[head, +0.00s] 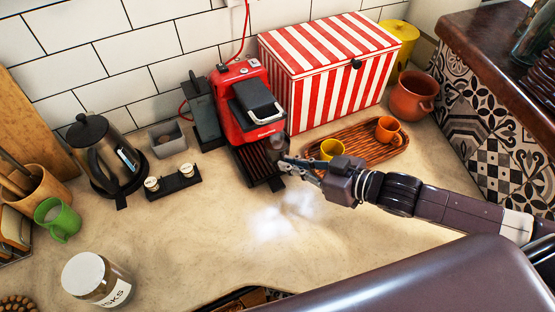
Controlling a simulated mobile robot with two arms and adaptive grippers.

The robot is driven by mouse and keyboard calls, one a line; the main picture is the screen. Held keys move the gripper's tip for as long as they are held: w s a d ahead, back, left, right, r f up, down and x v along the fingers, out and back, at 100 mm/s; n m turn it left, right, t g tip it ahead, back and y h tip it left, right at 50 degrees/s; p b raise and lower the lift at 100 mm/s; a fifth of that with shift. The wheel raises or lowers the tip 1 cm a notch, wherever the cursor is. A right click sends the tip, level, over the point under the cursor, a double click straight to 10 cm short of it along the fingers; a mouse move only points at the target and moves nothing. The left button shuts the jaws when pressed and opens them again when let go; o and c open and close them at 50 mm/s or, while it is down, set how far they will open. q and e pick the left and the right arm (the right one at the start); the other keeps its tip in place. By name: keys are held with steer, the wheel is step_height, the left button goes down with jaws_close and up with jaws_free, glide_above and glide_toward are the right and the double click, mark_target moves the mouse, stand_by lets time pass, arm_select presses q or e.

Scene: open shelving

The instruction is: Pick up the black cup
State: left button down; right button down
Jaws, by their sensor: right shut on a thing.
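A small dark cup (277,143), which I take to be the black cup, shows at the right side of the red coffee machine (245,100), just above its drip tray. My right gripper (287,162) reaches in from the right, with its fingertips at the cup. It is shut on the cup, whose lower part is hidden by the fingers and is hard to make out. I cannot tell whether the cup touches the drip tray. My left gripper is not in view.
A kettle (101,150), green mug (59,219) and jar (95,278) stand left. The middle counter is clear.

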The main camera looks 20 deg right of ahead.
steer(key=s+d+p, duration=0.1)
steer(key=s+d, duration=0.6)
steer(key=s, duration=0.2)
steer(key=shift+s+d, duration=0.3)
steer(key=shift+d, duration=0.05)
